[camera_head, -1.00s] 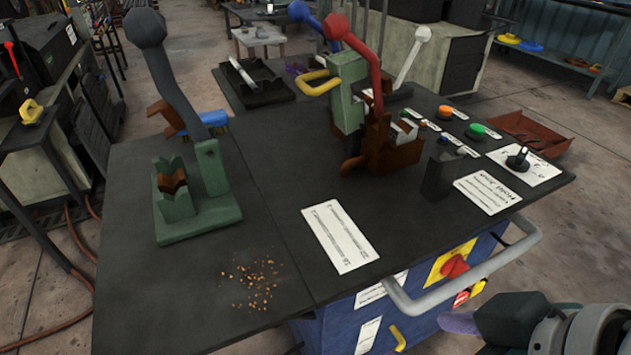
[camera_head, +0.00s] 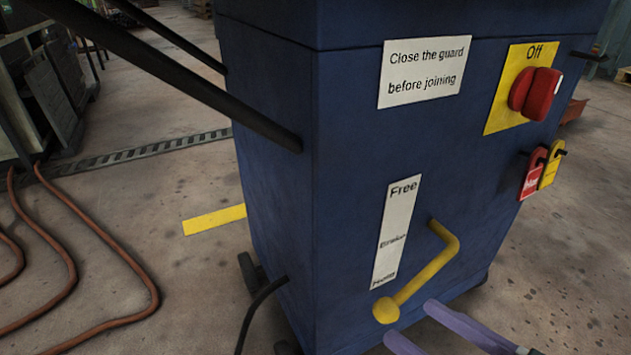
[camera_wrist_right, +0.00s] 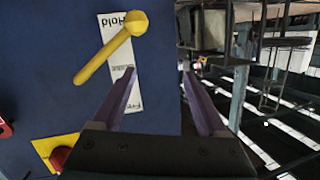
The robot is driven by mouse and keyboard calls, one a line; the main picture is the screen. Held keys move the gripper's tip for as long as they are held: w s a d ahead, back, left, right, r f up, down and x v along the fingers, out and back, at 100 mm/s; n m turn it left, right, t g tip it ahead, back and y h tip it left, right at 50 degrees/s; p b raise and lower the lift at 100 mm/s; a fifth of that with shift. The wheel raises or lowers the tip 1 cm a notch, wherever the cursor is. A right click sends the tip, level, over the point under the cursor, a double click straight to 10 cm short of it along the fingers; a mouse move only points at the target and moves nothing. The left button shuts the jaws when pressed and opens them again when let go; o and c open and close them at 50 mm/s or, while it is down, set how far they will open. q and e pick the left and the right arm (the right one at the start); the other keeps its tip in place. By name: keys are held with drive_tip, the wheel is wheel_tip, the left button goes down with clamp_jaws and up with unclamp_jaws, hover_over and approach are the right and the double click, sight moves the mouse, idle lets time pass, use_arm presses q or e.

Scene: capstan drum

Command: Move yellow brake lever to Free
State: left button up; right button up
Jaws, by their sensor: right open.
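The yellow brake lever (camera_head: 416,281) is on the front of the blue cabinet (camera_head: 340,130). Its arm bends down to a round knob at the lower left, by the bottom word of the white strip label (camera_head: 396,231). "Free" is at the label's top. My right gripper (camera_head: 410,325) is open and empty just below and right of the knob. In the right wrist view, which is turned over, the lever (camera_wrist_right: 105,50) lies beyond and left of the open jaws (camera_wrist_right: 158,74), not between them. The knob is beside the word "Hold". My left gripper is not in view.
A red rotary switch (camera_head: 535,92) on a yellow "Off" plate and red and yellow tags (camera_head: 541,170) are at the cabinet's upper right. A guard notice (camera_head: 422,73) is above the lever. Brown hoses (camera_head: 75,265) lie on the floor at left.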

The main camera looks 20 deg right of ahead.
drive_tip(key=t+b, duration=0.2)
drive_tip(key=b, duration=0.4)
approach(397, 318)
drive_tip(key=w, duration=0.2)
drive_tip(key=b+x, duration=0.2)
drive_tip(key=x, duration=0.3)
drive_tip(key=b+x, duration=0.1)
drive_tip(key=x, duration=0.4)
drive_tip(key=shift+a+f+b, duration=0.2)
drive_tip(key=shift+a+b, duration=0.05)
drive_tip(key=shift+b, duration=0.15)
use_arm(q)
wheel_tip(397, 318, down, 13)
use_arm(e)
drive_tip(key=shift+s, duration=0.1)
clamp_jaws()
drive_tip(key=shift+r, duration=0.15)
